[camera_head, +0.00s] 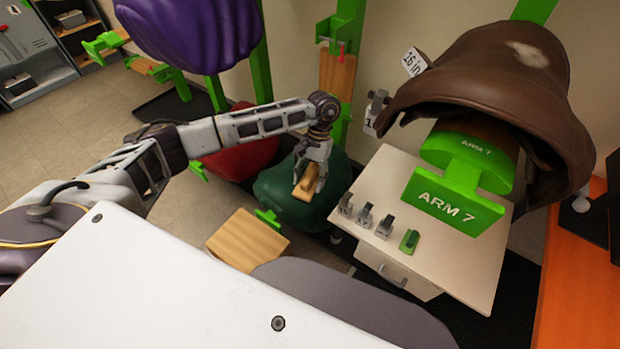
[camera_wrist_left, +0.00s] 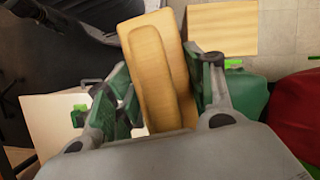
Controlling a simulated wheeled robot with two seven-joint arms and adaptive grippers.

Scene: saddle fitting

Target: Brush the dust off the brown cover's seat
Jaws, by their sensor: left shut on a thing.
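The brown cover (camera_head: 460,75) is draped over the green stand marked ARM 7 (camera_head: 450,205) at the upper right of the head view. A pale dusty patch (camera_head: 528,54) shows on the top of its seat. My left gripper (camera_head: 311,170) is shut on a wooden brush (camera_head: 307,183), left of the brown cover and apart from it. In the left wrist view the brush (camera_wrist_left: 155,70) stands between the fingers of my left gripper (camera_wrist_left: 160,85). The bristles cannot be made out. My right gripper is not in view.
A white cabinet (camera_head: 400,180) below the stand carries several grey clips (camera_head: 364,215) and a green item (camera_head: 409,240). Green (camera_head: 285,195), red (camera_head: 243,150) and purple (camera_head: 195,35) covers are nearby. An orange surface (camera_head: 575,290) lies at right.

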